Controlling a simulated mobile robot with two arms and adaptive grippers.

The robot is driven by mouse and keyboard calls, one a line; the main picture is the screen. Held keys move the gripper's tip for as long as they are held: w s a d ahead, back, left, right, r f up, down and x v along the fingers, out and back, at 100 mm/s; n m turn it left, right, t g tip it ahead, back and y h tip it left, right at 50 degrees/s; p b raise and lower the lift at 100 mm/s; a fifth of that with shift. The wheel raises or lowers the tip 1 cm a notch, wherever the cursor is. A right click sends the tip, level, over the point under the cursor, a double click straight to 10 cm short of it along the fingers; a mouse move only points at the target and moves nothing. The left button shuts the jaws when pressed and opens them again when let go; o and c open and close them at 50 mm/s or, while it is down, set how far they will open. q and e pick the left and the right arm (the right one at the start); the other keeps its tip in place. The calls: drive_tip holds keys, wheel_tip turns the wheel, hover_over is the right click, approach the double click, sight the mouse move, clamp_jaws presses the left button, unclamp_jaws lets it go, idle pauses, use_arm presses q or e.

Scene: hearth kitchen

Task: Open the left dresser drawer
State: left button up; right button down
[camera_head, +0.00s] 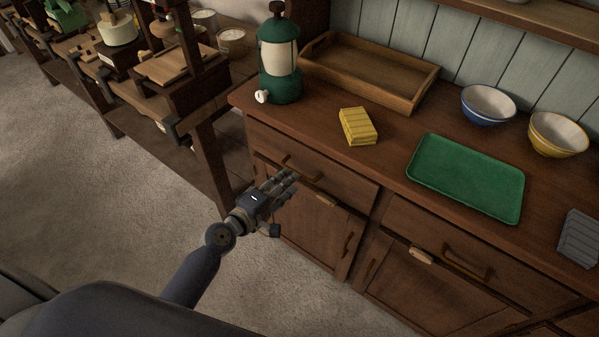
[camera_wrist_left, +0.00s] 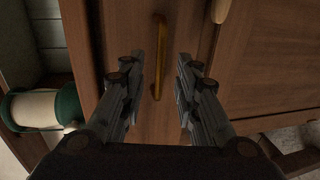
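The left dresser drawer (camera_head: 340,178) is a brown wooden front under the counter in the head view. It looks shut. Its curved handle (camera_head: 303,172) is partly hidden by my left gripper (camera_head: 286,180), which is just in front of it. In the left wrist view the handle (camera_wrist_left: 159,50) stands upright in the picture, between and beyond the two fingers of my left gripper (camera_wrist_left: 160,70). The fingers are apart, with gaps on both sides of the handle, and hold nothing. My right gripper is in neither view.
A green lantern (camera_head: 280,88), a wooden tray (camera_head: 335,81), a yellow sponge-like block (camera_head: 358,126), a green tray (camera_head: 466,178) and two bowls stand on the dresser top (camera_head: 395,150). A cupboard door (camera_head: 305,222) lies below the drawer. A workbench stands at left; the floor (camera_head: 120,190) is clear.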

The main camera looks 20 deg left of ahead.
use_arm(q)
drive_tip(key=x, duration=0.5)
drive_tip(key=shift+w+d, duration=0.15)
drive_tip(key=shift+w, duration=0.2)
clamp_jaws()
drive_tip(key=shift+f, duration=0.1)
